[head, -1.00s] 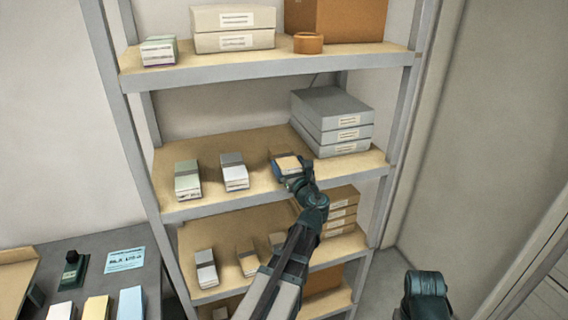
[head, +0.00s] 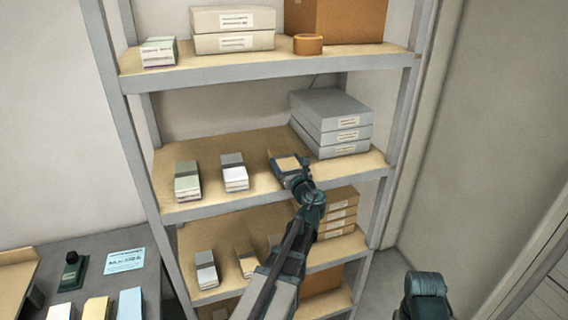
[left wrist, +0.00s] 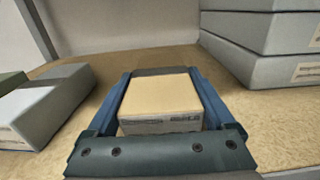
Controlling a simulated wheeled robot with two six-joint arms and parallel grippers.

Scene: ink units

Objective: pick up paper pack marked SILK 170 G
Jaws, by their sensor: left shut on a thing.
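A small paper pack with a tan top and a grey band (left wrist: 160,97) lies between the blue fingers of my left gripper (left wrist: 162,90) in the left wrist view. The fingers are shut on its two sides. Its front label is too small to read. In the head view the pack (head: 288,163) shows at the end of my left arm, over the middle shelf (head: 215,208), right of two other packs. My left gripper (head: 290,167) partly covers it.
A green-and-white pack (head: 187,181) and a grey-and-white pack (head: 234,172) stand left on the same shelf. Stacked grey boxes (head: 333,120) stand close on the right. Tan boxes (head: 340,215) are on the shelf below. A desk (head: 95,250) is at lower left.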

